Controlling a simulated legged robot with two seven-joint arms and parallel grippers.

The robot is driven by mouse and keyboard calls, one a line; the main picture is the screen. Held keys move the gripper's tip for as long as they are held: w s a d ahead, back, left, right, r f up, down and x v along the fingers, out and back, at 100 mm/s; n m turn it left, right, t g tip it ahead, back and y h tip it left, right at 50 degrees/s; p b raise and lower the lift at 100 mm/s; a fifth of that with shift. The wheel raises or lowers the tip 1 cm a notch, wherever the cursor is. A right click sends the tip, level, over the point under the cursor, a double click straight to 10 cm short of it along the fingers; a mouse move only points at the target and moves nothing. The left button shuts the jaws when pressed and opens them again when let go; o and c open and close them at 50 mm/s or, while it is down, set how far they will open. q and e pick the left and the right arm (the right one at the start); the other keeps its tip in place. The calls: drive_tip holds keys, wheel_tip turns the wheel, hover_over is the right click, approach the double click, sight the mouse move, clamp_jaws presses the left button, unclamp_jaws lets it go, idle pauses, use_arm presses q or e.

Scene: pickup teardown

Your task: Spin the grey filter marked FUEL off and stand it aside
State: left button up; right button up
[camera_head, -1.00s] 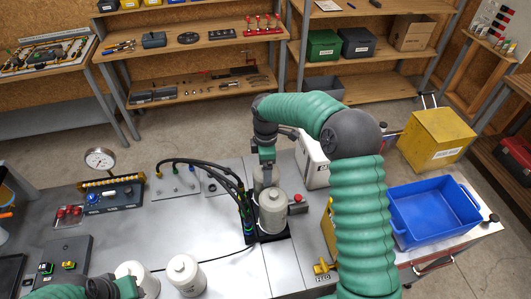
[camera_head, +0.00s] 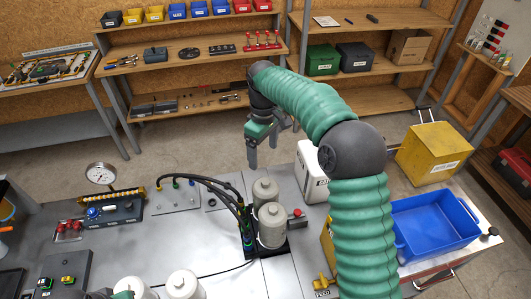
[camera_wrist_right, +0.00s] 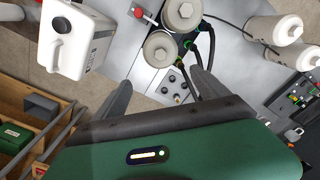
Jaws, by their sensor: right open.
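Two grey filters stand upright side by side on a dark mount: a rear one (camera_head: 265,191) and a front one (camera_head: 271,227). In the right wrist view they are the nearer one (camera_wrist_right: 160,48) and the farther one (camera_wrist_right: 184,12). No FUEL marking is readable on either. My right gripper (camera_head: 264,154) is open and empty, above and behind the rear filter, apart from it. Its fingers (camera_wrist_right: 160,80) spread below the filters in the wrist view. My left gripper (camera_head: 112,294) is cut off at the bottom edge, beside a pale canister (camera_head: 138,287); its jaws are unclear.
Another pale canister (camera_head: 183,284) stands at the front. Dark hoses (camera_head: 215,187) arch to the mount's left side. A white jug (camera_head: 311,171) stands right of the filters. A blue bin (camera_head: 433,226) is at the right.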

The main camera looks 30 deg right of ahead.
sight(266, 181)
drive_tip(key=f+m+p, duration=0.1)
drive_tip(key=m+p, duration=0.1)
drive_tip(key=m, duration=0.3)
drive_tip(key=f+m+p, duration=0.2)
drive_tip(key=m, duration=0.3)
drive_tip(key=s+f+m+p, duration=0.1)
drive_tip(key=m+p, duration=0.1)
drive_tip(key=m, duration=0.3)
drive_tip(key=shift+f, duration=0.15)
use_arm(q)
drive_tip(key=w+v, duration=0.2)
drive_tip(key=v, duration=0.6)
use_arm(e)
drive_tip(key=shift+f+m, duration=0.3)
drive_tip(key=shift+m, duration=0.5)
drive_tip(key=shift+f+m, duration=0.2)
drive_tip(key=shift+m, duration=0.1)
drive_tip(key=shift+s+f, duration=0.1)
drive_tip(key=shift+f, duration=0.15)
wheel_tip(266, 181, down, 8)
drive_tip(key=b, duration=0.6)
drive_tip(key=shift+d+f, duration=0.1)
drive_tip(key=shift+f, duration=0.15)
use_arm(q)
drive_tip(key=s+x, duration=0.1)
drive_tip(key=x, duration=0.5)
drive_tip(key=shift+s+f, duration=0.3)
drive_tip(key=shift+s, duration=0.05)
